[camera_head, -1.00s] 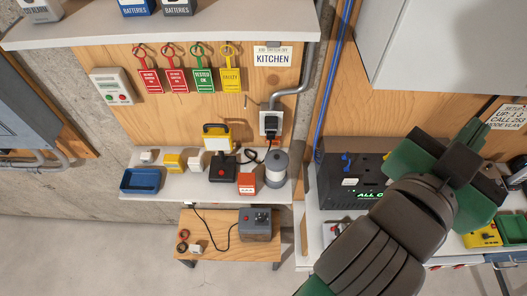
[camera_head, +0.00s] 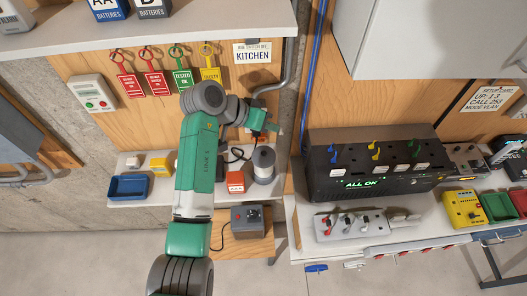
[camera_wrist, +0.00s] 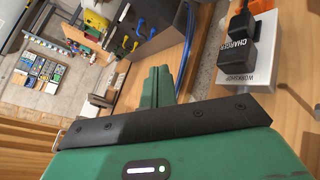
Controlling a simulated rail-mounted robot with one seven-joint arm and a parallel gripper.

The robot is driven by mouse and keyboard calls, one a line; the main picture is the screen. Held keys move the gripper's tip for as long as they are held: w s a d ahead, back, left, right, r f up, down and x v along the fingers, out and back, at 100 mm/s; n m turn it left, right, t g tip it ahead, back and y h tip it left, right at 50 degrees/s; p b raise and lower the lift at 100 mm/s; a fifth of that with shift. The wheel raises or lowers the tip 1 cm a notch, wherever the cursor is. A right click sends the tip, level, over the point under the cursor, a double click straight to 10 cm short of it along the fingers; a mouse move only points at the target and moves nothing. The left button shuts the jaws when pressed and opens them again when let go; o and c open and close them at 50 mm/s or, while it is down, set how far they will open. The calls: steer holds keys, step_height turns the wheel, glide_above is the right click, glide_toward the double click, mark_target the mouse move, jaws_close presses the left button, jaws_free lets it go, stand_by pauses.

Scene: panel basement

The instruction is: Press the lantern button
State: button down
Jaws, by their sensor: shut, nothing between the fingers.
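My gripper (camera_head: 273,129) is shut and empty, in front of the wooden back panel and above the right end of the small shelf. Its green fingers (camera_wrist: 159,84) are together in the wrist view. A grey cylinder with a dark top (camera_head: 263,164), possibly the lantern, stands upright on the shelf below my gripper, apart from it. No button can be made out on it. A yellow framed lamp and a black box with a red button, both seen earlier on the shelf, are hidden behind my arm now.
A black charger (camera_wrist: 238,50) sits close right of my fingers in the wrist view. A red box (camera_head: 235,181), yellow box (camera_head: 160,165) and blue tray (camera_head: 129,187) are on the shelf. A black "ALL OK" unit (camera_head: 370,165) stands right.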

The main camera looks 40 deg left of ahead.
mark_target(260, 155)
steer(key=shift+s+a+f+h, duration=0.2)
steer(key=shift+s+a, duration=0.25)
steer(key=shift+a, duration=0.05)
steer(key=shift+s+a+f+h, duration=0.15)
steer(key=shift+s+a+h, duration=0.05)
steer(key=shift+s+a, duration=0.25)
steer(key=shift+w+f, duration=0.1)
step_height(260, 155, down, 9)
steer(key=b, duration=0.6)
steer(key=shift+r+b, duration=0.2)
steer(key=shift+b, duration=0.1)
stand_by(1.0)
steer(key=shift+f, duration=0.45)
steer(key=shift+f+b, duration=0.35)
steer(key=shift+b, duration=0.05)
stand_by(0.4)
steer(key=shift+r, duration=0.1)
steer(key=shift+r+p, duration=0.7)
